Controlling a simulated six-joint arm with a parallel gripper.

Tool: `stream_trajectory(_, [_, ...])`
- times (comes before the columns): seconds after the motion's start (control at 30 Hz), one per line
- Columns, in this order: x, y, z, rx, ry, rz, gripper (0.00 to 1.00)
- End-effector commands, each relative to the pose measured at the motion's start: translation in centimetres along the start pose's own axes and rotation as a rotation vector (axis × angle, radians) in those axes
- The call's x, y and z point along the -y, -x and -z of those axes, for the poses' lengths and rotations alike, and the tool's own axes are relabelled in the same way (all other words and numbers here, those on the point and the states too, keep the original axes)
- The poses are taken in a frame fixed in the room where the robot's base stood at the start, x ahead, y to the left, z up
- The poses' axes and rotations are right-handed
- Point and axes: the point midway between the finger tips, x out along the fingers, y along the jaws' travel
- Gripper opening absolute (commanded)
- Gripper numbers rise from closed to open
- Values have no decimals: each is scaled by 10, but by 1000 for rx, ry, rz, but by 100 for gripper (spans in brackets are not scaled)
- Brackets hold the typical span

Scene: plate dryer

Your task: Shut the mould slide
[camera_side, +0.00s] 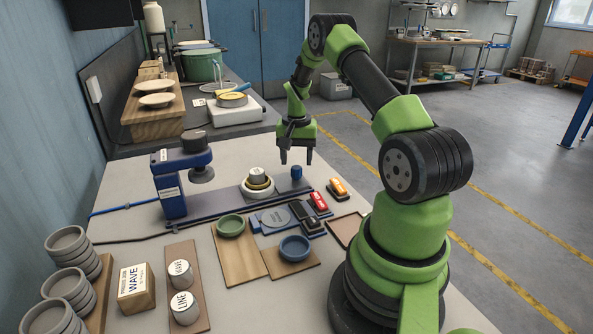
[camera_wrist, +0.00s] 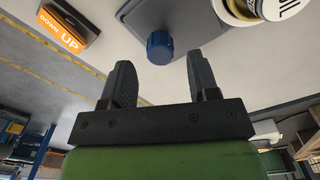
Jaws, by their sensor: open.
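The mould slide is a flat grey-blue plate (camera_side: 285,190) on a long rail (camera_side: 220,203), drawn out to the right of the blue press (camera_side: 170,190). A blue knob (camera_side: 297,172) stands upright on the plate's right part. A round white mould (camera_side: 252,190) with a yellow ring and a white-topped cylinder sits to the left of the knob. My gripper (camera_side: 296,158) is open, points down and is just above the knob. In the wrist view the knob (camera_wrist: 160,47) shows beyond the gap between the open fingers (camera_wrist: 163,80); nothing is held.
An orange switch (camera_wrist: 62,30) marked UP and DOWN, also in the side view (camera_side: 338,189), lies right of the plate. Red (camera_side: 319,202) and black (camera_side: 300,212) switches sit in front. Green (camera_side: 231,226) and blue (camera_side: 294,249) bowls stand nearer. Stacked grey bowls (camera_side: 66,285) are at left.

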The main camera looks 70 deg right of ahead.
Motion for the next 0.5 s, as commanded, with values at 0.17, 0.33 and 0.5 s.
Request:
stream_trajectory(0.17, [0, -29, 0, 1, 1, 0, 55])
stream_trajectory(0.33, [0, -40, 0, -1, 1, 1, 55])
stream_trajectory(0.5, [0, -42, 0, -1, 1, 1, 55])
